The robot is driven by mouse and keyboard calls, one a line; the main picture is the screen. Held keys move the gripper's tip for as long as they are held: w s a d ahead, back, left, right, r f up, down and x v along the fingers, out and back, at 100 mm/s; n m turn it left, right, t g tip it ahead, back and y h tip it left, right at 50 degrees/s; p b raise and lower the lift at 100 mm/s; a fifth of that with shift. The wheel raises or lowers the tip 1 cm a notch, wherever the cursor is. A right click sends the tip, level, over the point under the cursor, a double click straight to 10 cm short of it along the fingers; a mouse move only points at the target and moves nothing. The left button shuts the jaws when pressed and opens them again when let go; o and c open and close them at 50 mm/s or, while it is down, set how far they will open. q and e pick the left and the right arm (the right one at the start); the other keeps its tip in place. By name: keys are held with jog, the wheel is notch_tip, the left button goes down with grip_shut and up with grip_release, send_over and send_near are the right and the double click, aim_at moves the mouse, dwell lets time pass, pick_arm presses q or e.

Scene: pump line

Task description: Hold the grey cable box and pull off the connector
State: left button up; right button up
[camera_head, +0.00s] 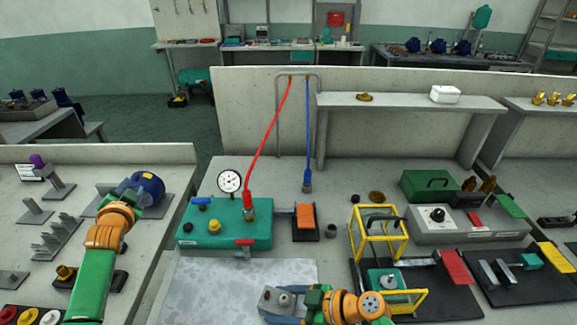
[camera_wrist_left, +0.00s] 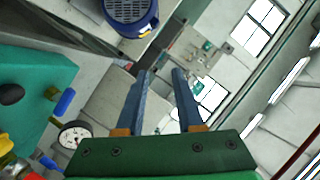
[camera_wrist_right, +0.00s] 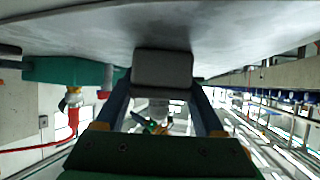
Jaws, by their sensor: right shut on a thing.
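The grey cable box (camera_head: 270,299) is at the lower middle of the head view, by the front edge of the light metal plate. A round silvery fitting, possibly the connector (camera_head: 284,299), shows on it. My right gripper (camera_head: 292,303) comes from the right and is shut on the box. In the right wrist view the box (camera_wrist_right: 162,70) sits between the two fingers, with a pale round part below it. My left gripper (camera_head: 128,188) is at the left near the blue motor; in the left wrist view its fingers (camera_wrist_left: 163,74) are apart and empty.
A green pump unit (camera_head: 225,228) with a gauge and red hose stands behind the metal plate (camera_head: 225,290). A blue hose (camera_head: 307,130) hangs behind. A yellow frame (camera_head: 378,235) stands to the right. The blue motor (camera_head: 148,186) is beside my left gripper.

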pick_arm(q)
jog(key=d+m+g+h, duration=0.5)
jog(key=d+m+h, duration=0.3)
jog(key=d, duration=2.1)
jog(key=m+g+y, duration=0.3)
jog(key=m+g, duration=0.4)
jog(key=g, duration=0.2)
send_over(267, 293)
notch_tip(267, 293, down, 4)
jog(key=shift+w+d+f, duration=0.1)
jog(key=shift+w, duration=0.05)
notch_tip(267, 293, down, 8)
jog(key=shift+r, duration=0.1)
